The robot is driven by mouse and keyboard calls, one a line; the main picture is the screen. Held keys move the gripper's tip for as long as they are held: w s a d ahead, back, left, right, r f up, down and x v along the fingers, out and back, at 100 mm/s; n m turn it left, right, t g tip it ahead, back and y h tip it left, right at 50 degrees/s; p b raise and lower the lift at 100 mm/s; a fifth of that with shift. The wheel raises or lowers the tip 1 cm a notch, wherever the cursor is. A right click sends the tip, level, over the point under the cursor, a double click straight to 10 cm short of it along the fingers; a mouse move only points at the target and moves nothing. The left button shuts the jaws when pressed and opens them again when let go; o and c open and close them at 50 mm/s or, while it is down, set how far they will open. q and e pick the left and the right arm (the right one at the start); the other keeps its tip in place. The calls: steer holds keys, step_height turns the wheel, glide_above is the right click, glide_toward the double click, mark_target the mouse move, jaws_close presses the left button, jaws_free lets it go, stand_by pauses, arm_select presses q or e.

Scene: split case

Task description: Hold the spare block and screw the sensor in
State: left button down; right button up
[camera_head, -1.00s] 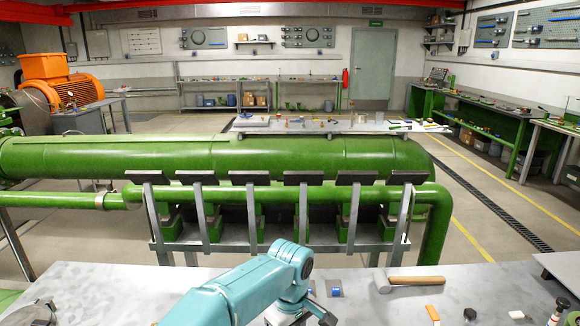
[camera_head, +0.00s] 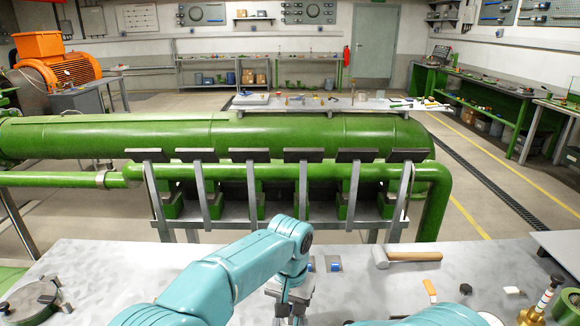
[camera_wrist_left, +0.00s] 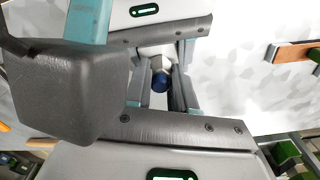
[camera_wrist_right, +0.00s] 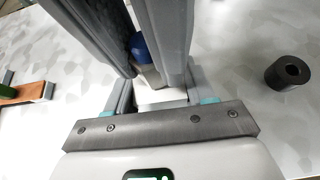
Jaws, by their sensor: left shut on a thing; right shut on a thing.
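The sensor shows as a blue cap in the left wrist view (camera_wrist_left: 160,82) and in the right wrist view (camera_wrist_right: 138,46). My left gripper (camera_wrist_left: 160,92) is shut on it, with a finger on each side of the cap. The spare block, a pale metal piece (camera_wrist_right: 158,98), is against the sensor's lower end, and my right gripper (camera_wrist_right: 157,90) is shut on it. The grippers face each other with the two parts in line between them. Fingers hide most of the joint, so I cannot tell how far the sensor is in. In the head view the gripper area (camera_head: 292,300) is small and partly hidden.
On the table a mallet (camera_head: 405,257) and small blue-marked metal parts (camera_head: 333,263) lie beyond the grippers. A dark hollow cylinder (camera_wrist_right: 289,74) stands beside the right gripper. A round dark fixture (camera_head: 35,303) is at far left. Green pipework (camera_head: 220,140) runs behind the table.

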arm_select(q)
steer(key=c, duration=0.9)
jaws_free()
steer(key=shift+o, duration=0.2)
steer(key=shift+d, duration=0.1)
steer(key=c, duration=0.3)
jaws_close()
jaws_free()
